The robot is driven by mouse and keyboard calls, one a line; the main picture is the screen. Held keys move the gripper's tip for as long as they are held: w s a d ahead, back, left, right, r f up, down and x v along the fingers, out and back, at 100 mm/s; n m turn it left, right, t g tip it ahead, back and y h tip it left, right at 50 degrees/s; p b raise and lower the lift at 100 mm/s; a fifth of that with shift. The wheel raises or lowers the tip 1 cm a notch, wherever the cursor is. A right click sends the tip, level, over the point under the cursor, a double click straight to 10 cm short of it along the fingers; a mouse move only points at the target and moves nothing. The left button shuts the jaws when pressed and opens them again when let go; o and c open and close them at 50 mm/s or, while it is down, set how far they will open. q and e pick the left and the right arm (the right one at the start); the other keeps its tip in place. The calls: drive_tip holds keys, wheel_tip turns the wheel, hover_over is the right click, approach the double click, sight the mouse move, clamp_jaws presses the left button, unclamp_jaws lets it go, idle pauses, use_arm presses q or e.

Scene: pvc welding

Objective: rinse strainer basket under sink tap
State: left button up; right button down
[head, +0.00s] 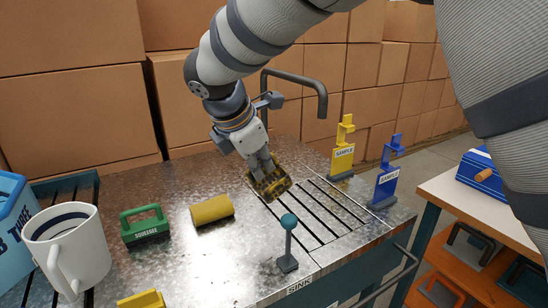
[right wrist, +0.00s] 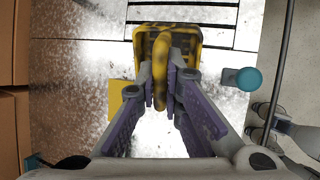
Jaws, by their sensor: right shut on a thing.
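The strainer basket (head: 272,184) is yellow with dark smudges. My right gripper (head: 262,165) is shut on its handle and holds it at the left end of the slotted sink grate (head: 345,228). The basket also shows in the right wrist view (right wrist: 196,38), with its upright yellow handle (right wrist: 160,65) between the fingers. I cannot tell whether the basket touches the metal top. The dark grey sink tap (head: 300,78) stands behind, its spout pointing down to the right of the basket. No water shows. My left gripper is not in view.
A teal-knobbed lever (head: 289,240) stands in front of the grate. Yellow (head: 343,158) and blue (head: 386,182) sample stands are at the right edge. Stacked cartons (head: 75,120) wall the back.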

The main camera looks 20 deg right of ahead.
drive_tip(key=shift+x, duration=0.9)
drive_tip(key=shift+d+f, duration=0.1)
drive_tip(key=shift+d, duration=0.45)
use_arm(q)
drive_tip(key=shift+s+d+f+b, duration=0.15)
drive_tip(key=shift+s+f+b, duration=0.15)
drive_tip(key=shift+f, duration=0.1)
use_arm(e)
drive_tip(key=w+d+f, duration=0.2)
drive_tip(key=w+d, duration=0.1)
drive_tip(key=d, duration=0.8)
drive_tip(key=shift+w+d+f, duration=0.25)
drive_tip(key=shift+w+d, duration=0.05)
drive_tip(key=shift+d, duration=0.05)
